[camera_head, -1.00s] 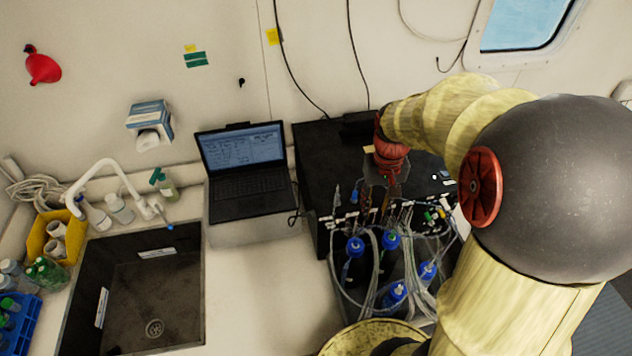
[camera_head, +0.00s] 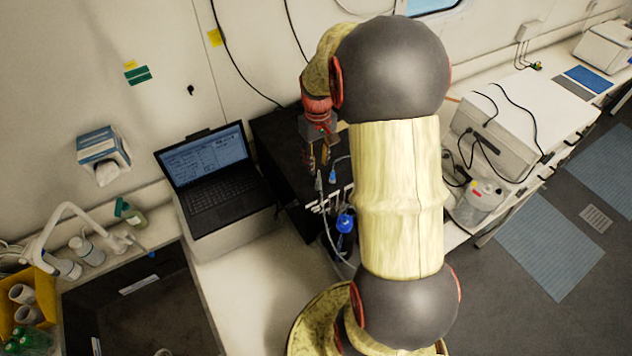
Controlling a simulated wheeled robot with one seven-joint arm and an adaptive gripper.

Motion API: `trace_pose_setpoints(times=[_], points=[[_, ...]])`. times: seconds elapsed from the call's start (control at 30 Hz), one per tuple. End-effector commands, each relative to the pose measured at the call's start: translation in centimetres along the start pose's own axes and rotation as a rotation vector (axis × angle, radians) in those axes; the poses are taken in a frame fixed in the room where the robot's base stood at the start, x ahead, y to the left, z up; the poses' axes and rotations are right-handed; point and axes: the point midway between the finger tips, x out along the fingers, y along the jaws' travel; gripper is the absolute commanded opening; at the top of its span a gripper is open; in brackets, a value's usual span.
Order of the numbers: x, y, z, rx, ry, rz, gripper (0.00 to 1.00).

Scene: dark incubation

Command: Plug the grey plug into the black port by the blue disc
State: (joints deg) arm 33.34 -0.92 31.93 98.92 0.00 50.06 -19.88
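My gripper (camera_head: 318,160) hangs pointing down over the front edge of the black box (camera_head: 268,135), right of the laptop. Its dark fingers look slightly apart, but the view is too small to tell whether they hold anything. A light grey connector piece (camera_head: 319,182) on a tube shows just below the fingers; I cannot tell whether it is the grey plug or whether it touches them. A small blue piece (camera_head: 333,176) is beside it. The black port and the blue disc cannot be made out; my arm covers much of the box's front.
A blue-capped bottle (camera_head: 345,223) with tubing stands before the box, partly behind my arm. An open laptop (camera_head: 205,175) is to the left, with the sink (camera_head: 150,305) in front. White equipment (camera_head: 525,115) stands on the right bench.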

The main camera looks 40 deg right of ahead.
Motion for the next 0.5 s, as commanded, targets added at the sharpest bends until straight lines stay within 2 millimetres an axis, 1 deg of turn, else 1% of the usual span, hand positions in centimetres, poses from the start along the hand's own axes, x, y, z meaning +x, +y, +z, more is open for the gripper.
trace_pose_setpoints(times=[0.17,0.27,0.37,0.5], points=[[0.4,0.0,0.0,0.001,-0.001,0.000,0.30],[1.0,0.0,0.1,0.001,-0.001,0.000,0.30],[2.0,0.0,0.1,0.001,-0.002,-0.001,0.30],[3.7,0.0,0.0,0.001,-0.001,0.000,0.30]])
